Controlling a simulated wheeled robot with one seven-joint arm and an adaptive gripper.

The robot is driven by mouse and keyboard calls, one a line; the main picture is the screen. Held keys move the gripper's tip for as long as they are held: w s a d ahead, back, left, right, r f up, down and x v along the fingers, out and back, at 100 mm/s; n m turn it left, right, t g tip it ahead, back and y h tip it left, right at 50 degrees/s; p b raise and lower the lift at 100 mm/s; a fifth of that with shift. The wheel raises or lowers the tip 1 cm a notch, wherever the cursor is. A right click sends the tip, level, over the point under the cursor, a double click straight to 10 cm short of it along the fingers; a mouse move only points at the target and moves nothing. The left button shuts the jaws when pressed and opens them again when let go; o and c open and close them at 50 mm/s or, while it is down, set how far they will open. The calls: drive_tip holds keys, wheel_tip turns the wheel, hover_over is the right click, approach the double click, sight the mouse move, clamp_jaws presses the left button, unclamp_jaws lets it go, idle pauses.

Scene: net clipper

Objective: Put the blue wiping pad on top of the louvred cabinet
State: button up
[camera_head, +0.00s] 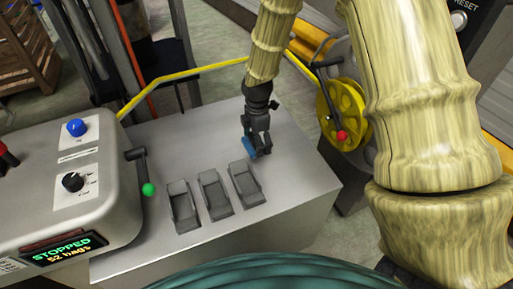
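The blue wiping pad (249,147) is a small blue piece at the fingertips of my gripper (257,145), above or on the grey metal top. The dark fingers point down and partly hide the pad. It is too small to tell whether they are closed on it or whether it touches the surface. No louvres show clearly, so I cannot tell which body is the louvred cabinet.
The grey metal top (285,165) holds three grey cradles (214,194). A control box (70,190) with a green-knobbed lever (148,189) stands left. A yellow wheel (341,112) with a red knob is right. A yellow rail (190,73) runs behind.

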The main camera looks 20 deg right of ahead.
drive_tip(key=shift+f, duration=2)
drive_tip(key=shift+f, duration=0.1)
drive_tip(key=o, duration=0.9)
wheel_tip(320, 180, up, 12)
drive_tip(key=shift+r+b, duration=0.1)
drive_tip(key=shift+b, duration=0.25)
